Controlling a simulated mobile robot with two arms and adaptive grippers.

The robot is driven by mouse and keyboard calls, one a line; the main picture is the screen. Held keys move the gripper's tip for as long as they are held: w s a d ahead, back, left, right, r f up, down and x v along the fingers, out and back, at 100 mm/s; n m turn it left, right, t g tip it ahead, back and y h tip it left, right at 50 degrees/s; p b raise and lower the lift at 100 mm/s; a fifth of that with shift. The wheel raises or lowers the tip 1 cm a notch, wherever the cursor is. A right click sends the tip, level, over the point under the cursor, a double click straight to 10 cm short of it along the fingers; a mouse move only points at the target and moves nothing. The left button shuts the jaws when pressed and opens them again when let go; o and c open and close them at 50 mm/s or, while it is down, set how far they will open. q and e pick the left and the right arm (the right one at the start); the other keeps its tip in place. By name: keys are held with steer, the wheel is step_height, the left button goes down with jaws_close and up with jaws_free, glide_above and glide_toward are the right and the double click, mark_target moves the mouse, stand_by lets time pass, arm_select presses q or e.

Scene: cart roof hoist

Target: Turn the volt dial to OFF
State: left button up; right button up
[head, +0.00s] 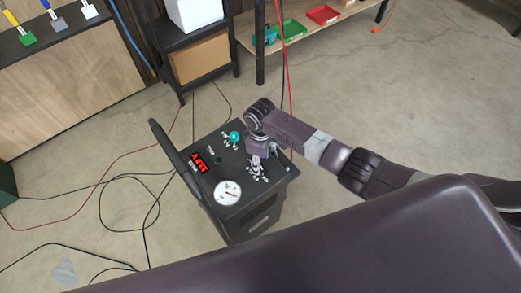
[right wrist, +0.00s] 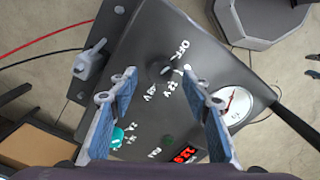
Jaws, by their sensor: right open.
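The volt dial (right wrist: 167,69) is a small dark knob on the dark top panel (right wrist: 150,30) of a wheeled machine, which also shows in the head view (head: 262,208). White labels stand around the dial, with OFF (right wrist: 181,48) readable and several voltage marks beside it. Which mark the dial points at is too small to tell. My right gripper (right wrist: 160,74) is open above the panel, with the dial between its fingertips in the picture; contact cannot be told. In the head view my right gripper (head: 259,163) hides the dial. My left gripper is out of view.
On the panel are a teal knob (head: 235,136), a red lit display (head: 200,161) and a round white gauge (head: 228,193). A dark handle (head: 172,150) runs along its left side. A grey clamp (right wrist: 90,60) sits beside the panel. Cables (head: 135,175) lie on the floor.

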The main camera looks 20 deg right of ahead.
step_height(320, 180, up, 9)
steer(key=shift+r, duration=0.2)
stand_by(0.6)
